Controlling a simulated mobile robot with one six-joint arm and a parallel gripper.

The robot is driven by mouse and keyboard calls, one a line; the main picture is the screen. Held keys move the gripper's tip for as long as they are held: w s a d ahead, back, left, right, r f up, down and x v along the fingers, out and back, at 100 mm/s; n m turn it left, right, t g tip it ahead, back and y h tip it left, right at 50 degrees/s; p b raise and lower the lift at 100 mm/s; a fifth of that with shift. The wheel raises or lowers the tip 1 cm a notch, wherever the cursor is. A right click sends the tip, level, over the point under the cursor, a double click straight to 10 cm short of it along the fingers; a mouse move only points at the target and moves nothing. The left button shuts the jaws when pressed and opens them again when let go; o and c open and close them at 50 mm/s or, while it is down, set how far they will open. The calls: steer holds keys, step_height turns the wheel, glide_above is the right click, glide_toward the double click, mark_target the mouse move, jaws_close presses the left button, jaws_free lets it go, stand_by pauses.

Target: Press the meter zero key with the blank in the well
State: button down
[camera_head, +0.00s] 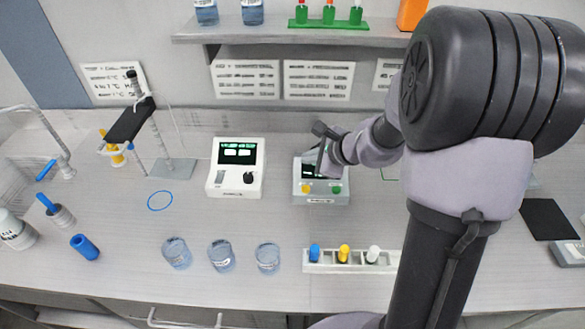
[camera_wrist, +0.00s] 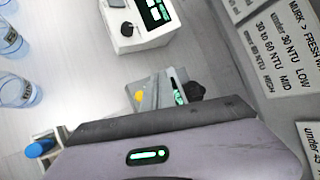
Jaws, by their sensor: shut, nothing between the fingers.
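The grey meter (camera_head: 321,190) stands on the bench at the middle, with a dark screen, a yellow key (camera_head: 306,189) and a green key (camera_head: 337,189) on its front. My gripper (camera_head: 321,168) is shut and empty, its dark fingers pointing down over the meter, in front of its screen. I cannot tell whether the fingertips touch the meter. In the wrist view the meter (camera_wrist: 145,88) is partly hidden behind my gripper's body; the yellow key (camera_wrist: 139,97) shows. A black round part (camera_wrist: 191,90) shows beside its screen. The well and any blank in it cannot be made out.
A white instrument (camera_head: 235,182) with a screen and black knob stands left of the meter. A white rack (camera_head: 350,267) with blue-, yellow- and white-capped vials lies in front. Glass beakers (camera_head: 221,256) stand front left. A shelf (camera_head: 280,36) runs behind; a stand (camera_head: 165,168) is left.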

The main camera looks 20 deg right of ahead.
mark_target(308, 190)
steer(key=shift+d+f, duration=0.1)
steer(key=shift+d, duration=0.05)
step_height(308, 190, down, 8)
steer(key=b, duration=0.7)
steer(key=shift+f, duration=0.2)
steer(key=shift+f+b, duration=0.2)
steer(key=shift+b, duration=0.1)
steer(key=shift+f, duration=0.15)
stand_by(1.4)
steer(key=shift+f+b, duration=0.3)
steer(key=shift+b, duration=0.25)
